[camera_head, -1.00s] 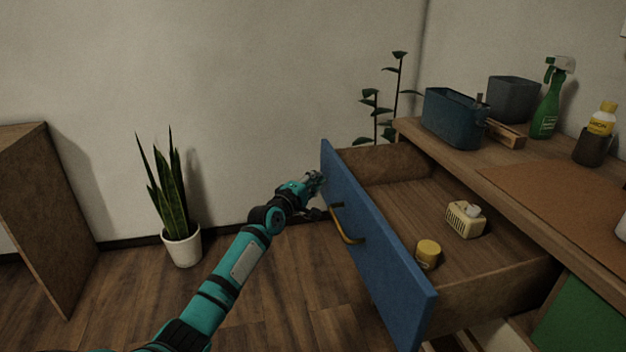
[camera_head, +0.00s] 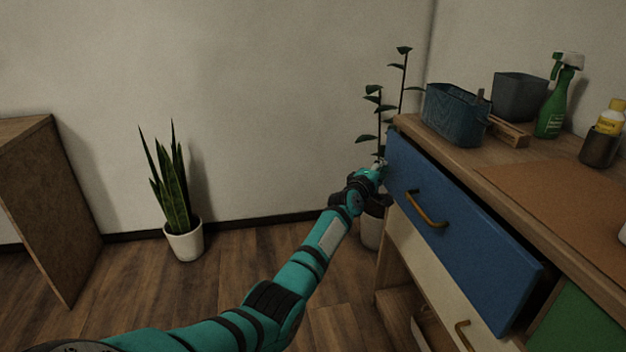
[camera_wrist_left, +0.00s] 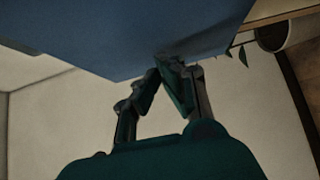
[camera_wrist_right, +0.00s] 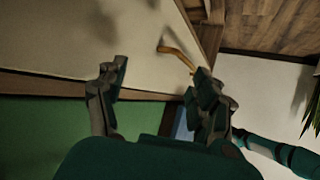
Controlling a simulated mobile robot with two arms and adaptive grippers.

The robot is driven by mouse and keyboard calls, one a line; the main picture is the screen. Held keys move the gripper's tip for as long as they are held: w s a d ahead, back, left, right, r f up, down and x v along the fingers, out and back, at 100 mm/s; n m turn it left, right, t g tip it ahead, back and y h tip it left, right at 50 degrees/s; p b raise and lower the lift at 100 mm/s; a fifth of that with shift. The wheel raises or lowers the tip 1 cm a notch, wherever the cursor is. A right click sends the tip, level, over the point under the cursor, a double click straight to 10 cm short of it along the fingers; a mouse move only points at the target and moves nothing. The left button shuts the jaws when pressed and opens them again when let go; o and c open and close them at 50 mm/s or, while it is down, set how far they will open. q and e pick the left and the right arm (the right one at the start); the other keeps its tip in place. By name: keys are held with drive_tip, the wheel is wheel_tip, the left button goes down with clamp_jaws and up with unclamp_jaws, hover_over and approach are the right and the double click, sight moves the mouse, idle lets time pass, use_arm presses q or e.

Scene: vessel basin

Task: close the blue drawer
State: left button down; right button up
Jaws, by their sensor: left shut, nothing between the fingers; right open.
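The blue drawer (camera_head: 460,235) has a brass handle (camera_head: 424,208) and sits under the wooden desktop. My left gripper (camera_head: 381,166) is at the far left end of the drawer front, fingers shut and empty. In the left wrist view, the shut fingertips (camera_wrist_left: 165,72) are at the edge of the blue front (camera_wrist_left: 120,35); whether they touch is hard to tell. My right gripper (camera_wrist_right: 155,85) is open and empty, facing the cream and green fronts.
A cream drawer (camera_head: 440,285) lies below the blue one, with a green front (camera_head: 575,325) at right. A blue bin (camera_head: 455,112), spray bottle (camera_head: 555,105) and yellow-capped bottle (camera_head: 608,120) stand on the desktop. A potted plant (camera_head: 371,228) stands beside the desk.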

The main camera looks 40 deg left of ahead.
sight(393, 166)
use_arm(q)
drive_tip(key=shift+w+d+f+b, duration=0.15)
drive_tip(key=shift+w+d+b, duration=0.85)
drive_tip(key=shift+w, duration=0.25)
drive_tip(key=shift+w+d+b, duration=0.4)
drive_tip(key=shift+w+d, duration=0.2)
drive_tip(key=shift+d, duration=0.1)
drive_tip(key=shift+r, duration=0.3)
use_arm(e)
drive_tip(key=w+a+r+t+y, duration=0.1)
drive_tip(key=r+t, duration=0.3)
drive_tip(key=r, duration=0.2)
drive_tip(key=w+a+r+t+y, duration=0.2)
drive_tip(key=r+t, duration=0.2)
drive_tip(key=r, duration=0.3)
drive_tip(key=shift+r+t, duration=0.3)
drive_tip(key=shift+t, duration=0.1)
use_arm(q)
drive_tip(key=shift+w, duration=0.1)
